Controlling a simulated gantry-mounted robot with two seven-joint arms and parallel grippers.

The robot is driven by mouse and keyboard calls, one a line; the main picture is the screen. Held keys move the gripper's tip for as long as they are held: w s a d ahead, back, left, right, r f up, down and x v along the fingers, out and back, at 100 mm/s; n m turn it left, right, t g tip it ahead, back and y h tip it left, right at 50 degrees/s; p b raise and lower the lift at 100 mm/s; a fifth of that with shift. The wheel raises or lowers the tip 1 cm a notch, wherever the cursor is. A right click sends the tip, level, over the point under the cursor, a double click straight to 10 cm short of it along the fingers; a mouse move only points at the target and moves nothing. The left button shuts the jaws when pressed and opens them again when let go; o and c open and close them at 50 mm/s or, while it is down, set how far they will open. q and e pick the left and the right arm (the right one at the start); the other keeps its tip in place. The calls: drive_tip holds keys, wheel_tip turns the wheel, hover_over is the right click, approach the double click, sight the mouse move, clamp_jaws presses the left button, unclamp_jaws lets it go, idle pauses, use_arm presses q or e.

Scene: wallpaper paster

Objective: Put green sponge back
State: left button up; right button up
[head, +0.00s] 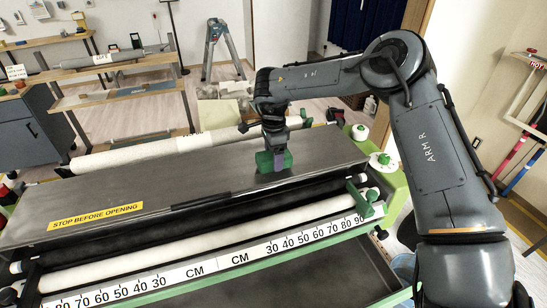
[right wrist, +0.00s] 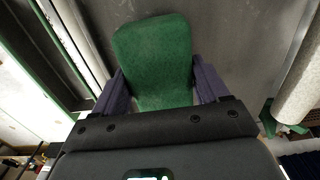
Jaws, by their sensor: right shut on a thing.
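The green sponge (head: 264,161) is at the right part of the machine's grey metal cover (head: 130,190) in the head view. My right gripper (head: 279,160) is shut on it from above. In the right wrist view the sponge (right wrist: 155,60) sits between the two purple fingers of my right gripper (right wrist: 160,90), with its far end reaching past the fingertips. The sponge is over the grey cover; I cannot tell whether it touches the surface. My left gripper is not in view.
A yellow warning label (head: 95,216) is on the cover. White rollers (head: 200,240) and a ruler strip (head: 215,265) run along the front. A white roll (head: 150,152) lies behind. A green side frame (head: 390,180) holds round white parts. Most of the cover is clear.

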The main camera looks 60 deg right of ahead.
drive_tip(key=shift+f, duration=0.3)
drive_tip(key=shift+f, duration=0.1)
drive_tip(key=o, duration=1.1)
